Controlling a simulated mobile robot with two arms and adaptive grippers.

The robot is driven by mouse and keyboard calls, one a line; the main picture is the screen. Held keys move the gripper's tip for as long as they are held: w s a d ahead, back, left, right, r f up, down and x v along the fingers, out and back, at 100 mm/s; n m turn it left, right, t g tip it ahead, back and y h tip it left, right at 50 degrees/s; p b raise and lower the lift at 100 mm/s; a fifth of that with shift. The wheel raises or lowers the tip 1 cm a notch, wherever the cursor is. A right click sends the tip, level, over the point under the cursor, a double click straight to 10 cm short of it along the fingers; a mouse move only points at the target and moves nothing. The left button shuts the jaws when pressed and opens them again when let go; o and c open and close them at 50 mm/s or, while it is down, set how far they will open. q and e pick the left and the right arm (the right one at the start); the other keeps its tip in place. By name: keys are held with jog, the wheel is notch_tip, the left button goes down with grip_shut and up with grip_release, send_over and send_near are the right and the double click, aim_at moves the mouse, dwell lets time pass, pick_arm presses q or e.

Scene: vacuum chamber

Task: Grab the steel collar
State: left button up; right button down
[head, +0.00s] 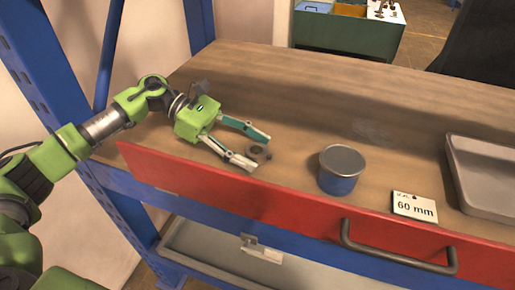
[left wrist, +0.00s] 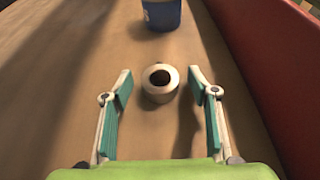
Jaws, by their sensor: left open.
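The steel collar (left wrist: 160,83) is a small, pale metal ring with a dark round hole. It lies on the wooden bench top and also shows in the head view (head: 259,153), close to the fingertips. My left gripper (head: 262,150) is open, low over the bench, with its fingers pointing to the right. In the left wrist view my left gripper (left wrist: 160,86) has one finger on each side of the collar, with a gap on both sides. My right gripper is not in view.
A blue can with a grey lid (head: 341,170) stands beyond the collar. A "60 mm" card (head: 414,207) and a grey tray (head: 484,175) are farther right. A red front board (head: 300,212) with a handle edges the bench. The back of the bench is clear.

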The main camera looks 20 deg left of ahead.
pick_arm(q)
jog(key=shift+a, duration=0.1)
jog(key=c, duration=1.4)
jog(key=shift+r, duration=0.1)
